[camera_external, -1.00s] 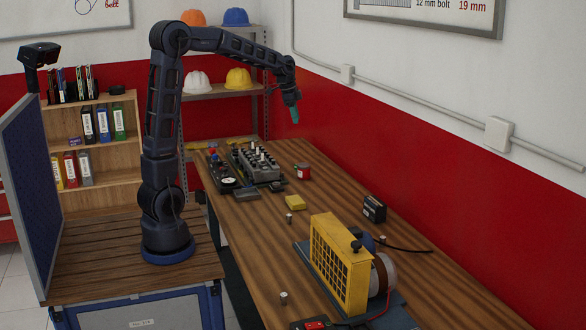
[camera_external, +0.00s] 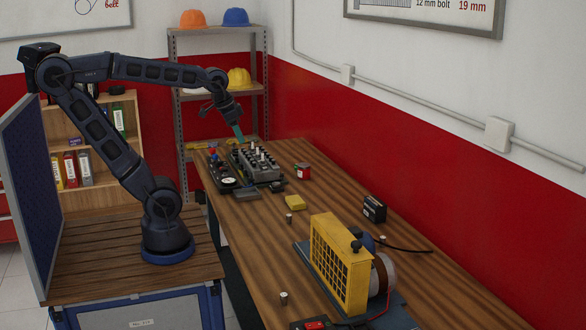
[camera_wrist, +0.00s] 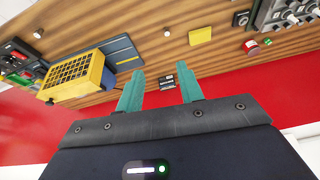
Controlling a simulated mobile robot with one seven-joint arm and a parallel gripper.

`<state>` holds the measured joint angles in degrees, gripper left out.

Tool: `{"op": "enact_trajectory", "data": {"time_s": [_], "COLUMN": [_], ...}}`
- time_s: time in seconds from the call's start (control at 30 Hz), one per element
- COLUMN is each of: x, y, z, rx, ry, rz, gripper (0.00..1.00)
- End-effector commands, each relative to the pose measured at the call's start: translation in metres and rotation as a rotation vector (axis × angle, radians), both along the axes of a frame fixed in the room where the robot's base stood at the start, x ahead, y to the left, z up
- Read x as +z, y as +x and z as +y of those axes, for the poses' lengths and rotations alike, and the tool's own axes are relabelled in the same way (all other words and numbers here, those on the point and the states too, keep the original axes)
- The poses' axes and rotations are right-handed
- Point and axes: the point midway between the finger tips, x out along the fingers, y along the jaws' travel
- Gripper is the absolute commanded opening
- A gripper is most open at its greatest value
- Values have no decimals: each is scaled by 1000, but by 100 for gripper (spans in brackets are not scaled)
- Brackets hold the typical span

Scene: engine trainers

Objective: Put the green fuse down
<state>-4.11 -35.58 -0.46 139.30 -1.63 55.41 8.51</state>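My gripper (camera_external: 240,133) is above the engine block trainer (camera_external: 258,165) at the far end of the bench, clear of it. In the wrist view its two teal fingers (camera_wrist: 160,88) stand apart with a wide gap, and I see nothing held between them. A black box (camera_wrist: 168,80) shows through the gap, but it lies far off on the bench. A small green patch (camera_wrist: 22,75) shows at the left of the wrist view, too small to identify.
The yellow-caged machine (camera_external: 340,262) stands on the near bench. A black box (camera_external: 374,208), yellow block (camera_external: 295,202) and red container (camera_external: 303,171) lie mid-bench, with bare wood (camera_external: 345,195) between them. The red wall (camera_external: 400,150) borders the right side.

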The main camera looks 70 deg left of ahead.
Motion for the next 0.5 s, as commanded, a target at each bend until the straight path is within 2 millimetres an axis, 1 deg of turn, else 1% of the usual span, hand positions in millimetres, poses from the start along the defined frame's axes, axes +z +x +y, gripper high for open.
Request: {"op": "enact_trajectory", "data": {"time_s": [0.03, 0.1, 0.2, 0.33, 0.5], "x": [-5, -11, -19, -24, -25], "y": [-14, -27, -41, -50, -51], "z": [-4, -8, -11, -13, -13], "rx": [10, 30, 50, 64, 68], "ry": [-6, -14, -25, -31, -33], "rz": [-11, -20, -29, -35, -36], "gripper": [37, 37, 37, 37, 37]}}
